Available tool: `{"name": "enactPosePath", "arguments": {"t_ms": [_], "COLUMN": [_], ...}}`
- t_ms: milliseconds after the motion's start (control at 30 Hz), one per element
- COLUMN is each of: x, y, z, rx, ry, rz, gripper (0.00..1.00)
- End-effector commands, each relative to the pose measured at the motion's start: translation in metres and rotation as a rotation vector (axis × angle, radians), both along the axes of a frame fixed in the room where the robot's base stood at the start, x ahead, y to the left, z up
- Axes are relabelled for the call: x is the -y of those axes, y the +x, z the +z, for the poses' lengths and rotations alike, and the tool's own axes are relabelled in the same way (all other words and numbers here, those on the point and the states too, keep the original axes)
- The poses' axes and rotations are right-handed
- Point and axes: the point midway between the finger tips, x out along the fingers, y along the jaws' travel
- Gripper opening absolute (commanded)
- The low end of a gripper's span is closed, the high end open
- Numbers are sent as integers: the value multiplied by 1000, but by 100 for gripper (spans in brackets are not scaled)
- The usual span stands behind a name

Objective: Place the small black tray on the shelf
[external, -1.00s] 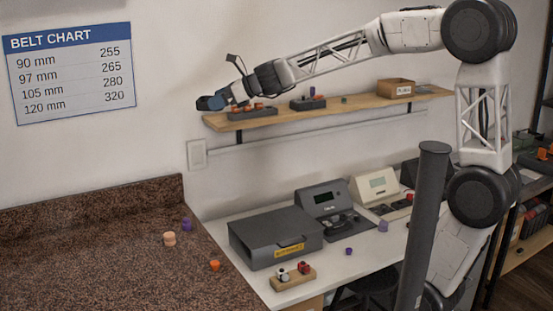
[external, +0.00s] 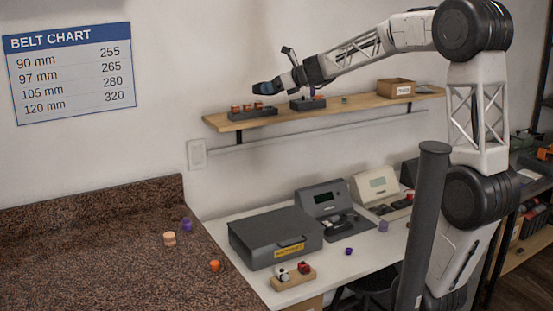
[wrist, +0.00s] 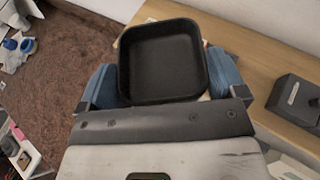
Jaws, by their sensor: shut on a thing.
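The small black tray (wrist: 163,62) sits between the blue fingers of my gripper (wrist: 162,85) in the wrist view, empty and with its open side facing the camera. My gripper (external: 266,88) is shut on it. In the external view the fingers are in front of or above the wooden shelf (external: 365,101), and I cannot make out the tray separately there. The shelf (wrist: 258,72) also shows behind and to the right of the tray in the wrist view. I cannot tell how large the gap between tray and shelf is.
A dark block with orange pegs (external: 252,113) stands at the shelf's left end. Another dark block (external: 307,104) stands right of it. A cardboard box (external: 396,88) is at the right. A dark block (wrist: 295,96) shows at right in the wrist view.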

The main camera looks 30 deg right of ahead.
Motion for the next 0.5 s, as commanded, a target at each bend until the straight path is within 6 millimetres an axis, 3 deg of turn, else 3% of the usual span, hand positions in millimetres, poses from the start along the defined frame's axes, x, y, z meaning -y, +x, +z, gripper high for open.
{"name": "enactPosePath", "arguments": {"t_ms": [500], "x": [133], "y": [9], "z": [0], "rx": [0], "ry": [0], "rz": [-191], "gripper": [67]}}
